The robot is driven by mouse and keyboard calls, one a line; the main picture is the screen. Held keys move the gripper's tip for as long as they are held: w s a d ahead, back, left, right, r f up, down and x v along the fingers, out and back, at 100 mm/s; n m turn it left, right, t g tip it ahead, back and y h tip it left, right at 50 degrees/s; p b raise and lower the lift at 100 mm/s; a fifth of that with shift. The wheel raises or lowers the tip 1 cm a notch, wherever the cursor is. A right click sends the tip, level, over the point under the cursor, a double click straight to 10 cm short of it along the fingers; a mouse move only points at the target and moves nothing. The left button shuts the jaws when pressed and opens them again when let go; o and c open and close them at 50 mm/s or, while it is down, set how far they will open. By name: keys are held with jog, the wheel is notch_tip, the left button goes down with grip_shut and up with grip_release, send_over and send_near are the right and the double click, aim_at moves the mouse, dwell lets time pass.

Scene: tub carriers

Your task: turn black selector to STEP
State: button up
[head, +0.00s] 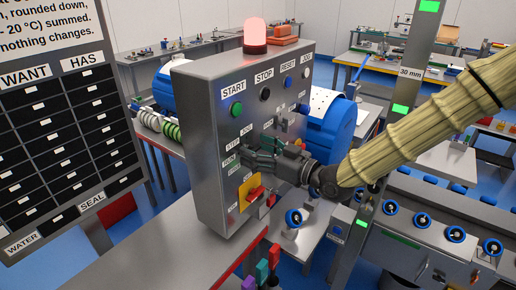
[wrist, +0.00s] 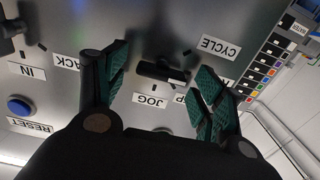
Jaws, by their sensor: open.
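The black selector (wrist: 162,72) is a short bar knob on the grey panel, seen upside down in the wrist view. Its bar lies nearly level in that picture. A JOG label (wrist: 150,100) and a CYCLE label (wrist: 218,46) are near it; the STEP label is mostly hidden by my right finger. My gripper (wrist: 162,65) is open, its green-padded fingers on both sides of the selector with gaps visible. In the head view my gripper (head: 250,152) is at the control box face beside the STEP, JOG and RUN labels and hides the selector.
The grey control box (head: 212,150) carries START (head: 236,110), STOP (head: 265,95) and RESET buttons, a red-on-yellow switch (head: 252,192) and a red lamp (head: 255,36). Another black knob (wrist: 10,28) and the blue RESET button (wrist: 20,106) are left in the wrist view. A post (head: 385,130) stands right.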

jog(key=shift+c, duration=0.2)
jog(key=c, duration=1)
jog(key=shift+m, duration=0.4)
jog(key=m+b, duration=0.1)
jog(key=m, duration=0.1)
jog(key=shift+f+m, duration=0.1)
jog(key=shift+m, duration=0.3)
jog(key=m+b, duration=0.1)
jog(key=m, duration=0.4)
jog(key=shift+w+d, duration=0.1)
jog(key=o, duration=1)
